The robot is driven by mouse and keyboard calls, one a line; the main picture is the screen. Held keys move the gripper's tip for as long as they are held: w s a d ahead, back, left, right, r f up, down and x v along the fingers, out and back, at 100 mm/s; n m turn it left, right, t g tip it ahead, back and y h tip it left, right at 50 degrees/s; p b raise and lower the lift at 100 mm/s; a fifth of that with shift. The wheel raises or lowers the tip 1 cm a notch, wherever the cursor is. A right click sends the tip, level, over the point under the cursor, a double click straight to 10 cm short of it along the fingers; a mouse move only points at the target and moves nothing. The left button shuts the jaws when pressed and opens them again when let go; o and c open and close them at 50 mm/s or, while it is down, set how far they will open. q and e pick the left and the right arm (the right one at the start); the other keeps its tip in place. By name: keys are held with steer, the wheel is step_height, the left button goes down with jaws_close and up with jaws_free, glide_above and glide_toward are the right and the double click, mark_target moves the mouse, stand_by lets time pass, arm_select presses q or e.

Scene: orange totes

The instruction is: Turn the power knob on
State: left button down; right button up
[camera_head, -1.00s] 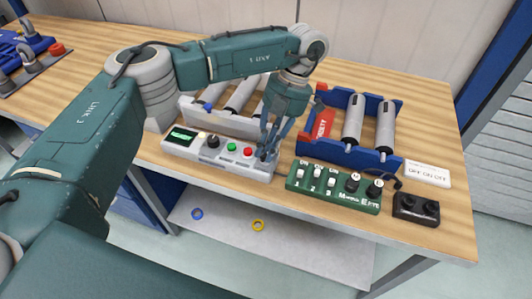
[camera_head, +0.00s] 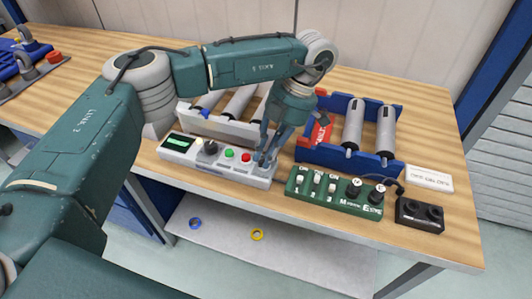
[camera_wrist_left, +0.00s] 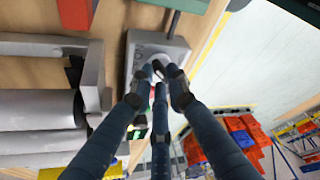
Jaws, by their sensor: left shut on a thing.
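The pale grey control box (camera_head: 218,163) stands near the table's front edge, with a green display (camera_head: 177,143), a black knob (camera_head: 210,148), a green button and a red button. My left gripper (camera_head: 264,161) points down at the right end of this box. In the left wrist view its three dark fingers (camera_wrist_left: 160,78) close around a small knob (camera_wrist_left: 158,65) at the end of the box (camera_wrist_left: 138,60). The fingers hide most of that knob, so I cannot read its setting. My right gripper is out of view.
A green switch panel (camera_head: 325,201) with several switches and two black knobs lies to the right. A black box (camera_head: 420,215) and a white sign (camera_head: 429,178) are beyond it. A blue rack with grey rollers (camera_head: 354,126) stands behind. A red tag (camera_head: 321,132) is close behind the gripper.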

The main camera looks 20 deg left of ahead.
arm_select(q)
steer(key=c, duration=1.7)
jaws_free()
steer(key=v, duration=1.2)
